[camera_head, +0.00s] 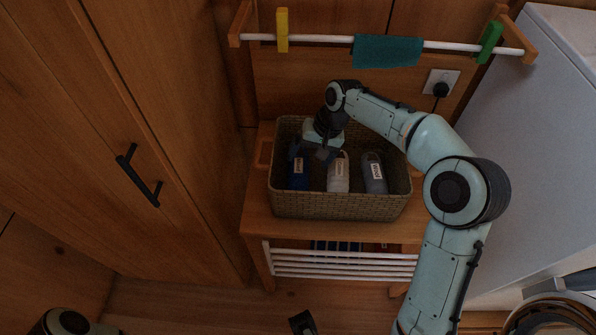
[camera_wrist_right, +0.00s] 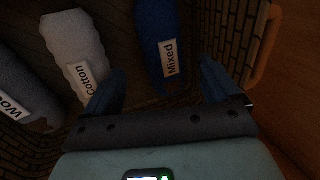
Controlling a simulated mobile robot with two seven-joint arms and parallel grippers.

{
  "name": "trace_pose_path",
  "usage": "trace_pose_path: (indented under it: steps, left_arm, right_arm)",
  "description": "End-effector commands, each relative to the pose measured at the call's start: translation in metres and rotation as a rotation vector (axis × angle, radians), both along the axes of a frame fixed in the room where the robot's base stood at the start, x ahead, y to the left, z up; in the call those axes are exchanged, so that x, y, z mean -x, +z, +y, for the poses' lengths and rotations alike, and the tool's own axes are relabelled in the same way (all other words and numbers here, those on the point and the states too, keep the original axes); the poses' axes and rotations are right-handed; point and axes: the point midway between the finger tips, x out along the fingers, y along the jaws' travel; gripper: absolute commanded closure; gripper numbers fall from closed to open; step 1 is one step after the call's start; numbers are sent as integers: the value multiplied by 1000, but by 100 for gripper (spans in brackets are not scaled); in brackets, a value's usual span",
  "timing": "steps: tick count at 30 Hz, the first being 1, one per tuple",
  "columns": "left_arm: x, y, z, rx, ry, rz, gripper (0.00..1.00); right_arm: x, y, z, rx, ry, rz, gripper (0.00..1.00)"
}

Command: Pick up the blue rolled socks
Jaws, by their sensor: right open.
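The blue rolled socks (camera_head: 298,172) lie in the left part of a woven basket (camera_head: 335,207). In the right wrist view the blue socks (camera_wrist_right: 156,35) carry a white label reading "Mixed". My right gripper (camera_head: 312,153) is in the basket, pointing down at the upper end of the blue socks. In the right wrist view its two fingers (camera_wrist_right: 162,75) are apart, with the labelled end of the blue socks in view between them. Nothing is held, and whether a finger touches the socks is unclear.
White socks (camera_head: 338,172) labelled "Cotton" and grey socks (camera_head: 375,173) lie beside the blue ones. The basket stands on a wooden bench (camera_head: 256,205). A rail (camera_head: 330,40) with a teal cloth (camera_head: 387,51) is behind. A cabinet is left, a white appliance (camera_head: 530,130) right.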

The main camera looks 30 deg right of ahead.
Motion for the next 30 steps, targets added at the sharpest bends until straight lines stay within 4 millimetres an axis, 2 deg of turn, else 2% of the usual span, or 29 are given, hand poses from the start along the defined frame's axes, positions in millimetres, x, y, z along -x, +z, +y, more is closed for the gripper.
trace_pose_path:
  steps: [8,17,24,25,26,30]
  left_arm:
    - [-1,-2,0,0,0,-4,57]
    - [-3,-6,0,-2,3,-12,57]
    - [-3,-6,0,-2,2,-13,57]
    - [-3,-6,0,-2,2,-13,57]
    - [-3,-6,0,-2,2,-13,57]
    - [-3,-6,0,-2,2,-13,57]
  right_arm:
    - [-3,-18,6,-2,1,1,10]
    - [-12,-57,17,-1,1,2,10]
    - [-13,-59,19,1,1,-1,10]
    - [-13,-59,18,1,1,-1,14]
    - [-13,-59,18,1,1,-1,23]
    - [-13,-59,18,0,0,-1,69]
